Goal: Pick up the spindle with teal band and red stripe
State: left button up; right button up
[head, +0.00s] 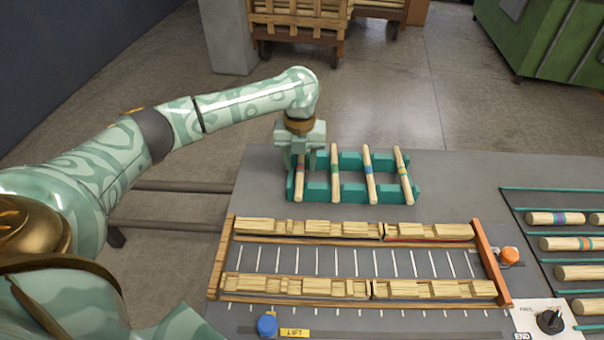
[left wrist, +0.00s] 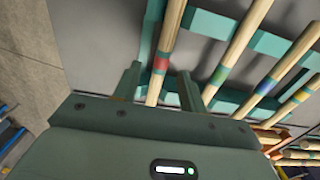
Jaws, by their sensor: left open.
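The spindle with teal band and red stripe (head: 299,184) is the leftmost of the pale wooden spindles lying across the teal rack (head: 353,192). Its teal and red marks show clearly in the left wrist view (left wrist: 161,62). My left gripper (head: 300,152) is over the far end of this spindle. In the left wrist view, its open fingers (left wrist: 157,88) stand on either side of the spindle, with gaps visible. The gripper hides the spindle's far end in the head view. My right gripper is not in view.
Other banded spindles (head: 369,174) lie to the right on the same rack. A wooden-railed frame (head: 230,250) stands nearer on the grey table (head: 450,180). More spindles (head: 560,218) lie at the right edge. A blue button (head: 267,325) and an orange button (head: 509,255) flank the frame.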

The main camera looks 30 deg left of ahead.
pick_arm(q)
notch_tip(320, 180, down, 2)
jog(key=shift+r, duration=0.2)
jog(key=shift+c, duration=1)
grip_shut()
